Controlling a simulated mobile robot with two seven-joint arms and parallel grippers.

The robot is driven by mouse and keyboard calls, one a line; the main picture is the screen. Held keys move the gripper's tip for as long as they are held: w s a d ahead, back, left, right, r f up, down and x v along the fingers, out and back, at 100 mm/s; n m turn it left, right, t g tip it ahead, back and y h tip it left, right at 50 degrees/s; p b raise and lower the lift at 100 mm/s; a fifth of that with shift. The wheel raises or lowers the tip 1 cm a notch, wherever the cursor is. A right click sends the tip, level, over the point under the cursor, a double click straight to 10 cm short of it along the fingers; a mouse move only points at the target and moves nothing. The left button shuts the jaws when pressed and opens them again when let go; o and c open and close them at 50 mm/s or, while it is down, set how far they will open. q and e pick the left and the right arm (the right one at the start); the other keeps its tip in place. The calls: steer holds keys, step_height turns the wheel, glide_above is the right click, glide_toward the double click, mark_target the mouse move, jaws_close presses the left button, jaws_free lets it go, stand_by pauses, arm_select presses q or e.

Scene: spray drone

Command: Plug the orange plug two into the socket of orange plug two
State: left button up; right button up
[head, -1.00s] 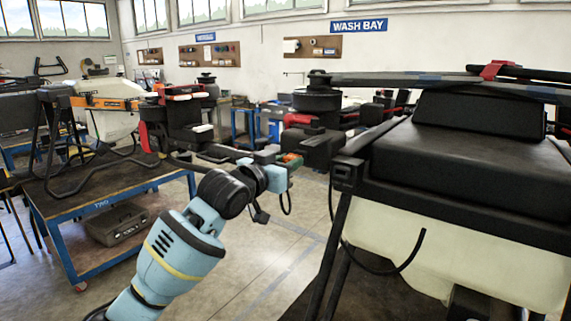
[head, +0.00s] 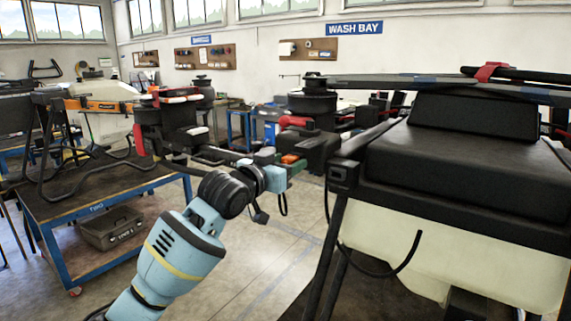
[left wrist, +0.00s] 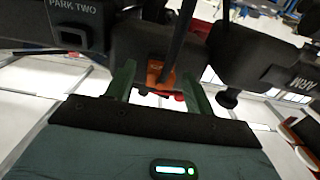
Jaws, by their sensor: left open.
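My left gripper (head: 284,170) reaches to the near left corner of the large drone. In the left wrist view its two green fingers (left wrist: 158,72) stand apart. A small orange part (left wrist: 157,77), likely the orange plug, shows between them, with a dark rod or cable crossing above it. I cannot tell whether either finger touches it. Orange also shows at the gripper in the head view (head: 291,158). A dark block marked PARK TWO (left wrist: 75,28) is at the upper left of the wrist view. I cannot make out a socket for plug two. My right gripper is not in view.
The drone (head: 450,170), with its black body and pale tank, fills the right. A loose black cable (head: 400,268) hangs at its side. A part marked ARM (left wrist: 285,75) is right of the fingers. A blue-framed cart (head: 110,212) stands left. Floor between is clear.

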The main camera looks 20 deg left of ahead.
arm_select(q)
steer(key=v, duration=0.7)
steer(key=shift+s, duration=0.4)
steer(key=shift+a, duration=0.1)
stand_by(0.5)
steer(key=s+f+n+g+y, duration=0.1)
steer(key=s+f, duration=0.3)
steer(key=f, duration=0.7)
steer(key=s+f+g, duration=0.1)
steer(key=s+f, duration=0.3)
steer(key=f, duration=0.8)
steer(key=s+f+n+g+y, duration=0.1)
steer(key=s+f+g, duration=0.15)
steer(key=f, duration=0.85)
steer(key=s+f+g, duration=0.1)
steer(key=s+f, duration=0.5)
steer(key=s, duration=0.3)
steer(key=s+f+g+y, duration=0.1)
steer(key=s+f, duration=0.5)
steer(key=s, duration=0.3)
steer(key=s+f+g+y, duration=0.1)
steer(key=s+f, duration=0.5)
steer(key=s, duration=0.3)
steer(key=shift+s+a+f, duration=0.2)
steer(key=shift+s+f, duration=0.1)
steer(key=shift+f, duration=0.1)
